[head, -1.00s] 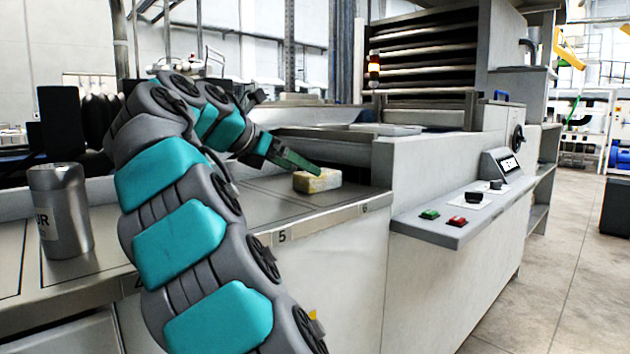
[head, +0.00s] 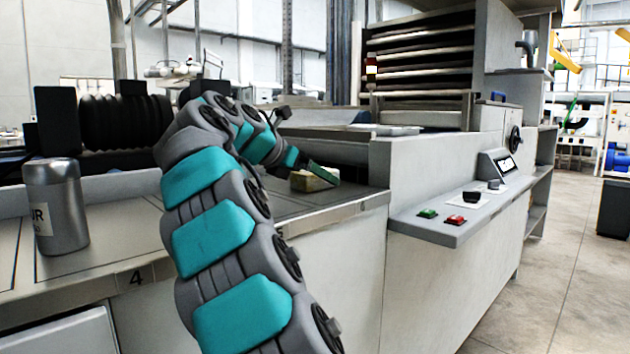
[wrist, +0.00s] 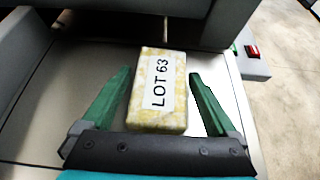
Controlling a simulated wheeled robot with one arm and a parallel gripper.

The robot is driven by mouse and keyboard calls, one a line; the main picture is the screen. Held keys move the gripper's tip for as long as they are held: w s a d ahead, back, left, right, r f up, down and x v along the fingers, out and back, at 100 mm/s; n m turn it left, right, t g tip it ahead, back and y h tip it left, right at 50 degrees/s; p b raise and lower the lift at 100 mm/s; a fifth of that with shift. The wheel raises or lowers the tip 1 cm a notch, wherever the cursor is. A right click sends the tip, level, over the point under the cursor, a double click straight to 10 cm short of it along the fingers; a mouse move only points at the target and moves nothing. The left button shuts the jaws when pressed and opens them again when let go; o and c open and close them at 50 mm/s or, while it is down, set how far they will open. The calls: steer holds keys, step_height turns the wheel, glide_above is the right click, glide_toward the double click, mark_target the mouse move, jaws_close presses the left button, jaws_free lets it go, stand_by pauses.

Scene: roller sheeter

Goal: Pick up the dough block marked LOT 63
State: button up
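The dough block marked LOT 63 (wrist: 160,110) is a pale yellow mottled block with a white label. It lies on the metal counter, between the two green fingers of my gripper (wrist: 159,105) in the wrist view. The fingers are spread, with a gap on each side of the block. In the head view the block (head: 306,182) sits near the right end of the counter, partly hidden by my gripper (head: 322,173). Whether the fingers are level with the block's sides is hard to tell.
A wall of the machine (head: 420,170) rises just right of the block. A control shelf with green and red buttons (head: 441,217) juts out in front. A metal canister (head: 56,205) stands at the left of the counter. The counter between is clear.

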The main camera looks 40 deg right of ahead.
steer(key=c, duration=1.4)
jaws_close()
steer(key=shift+r, duration=0.15)
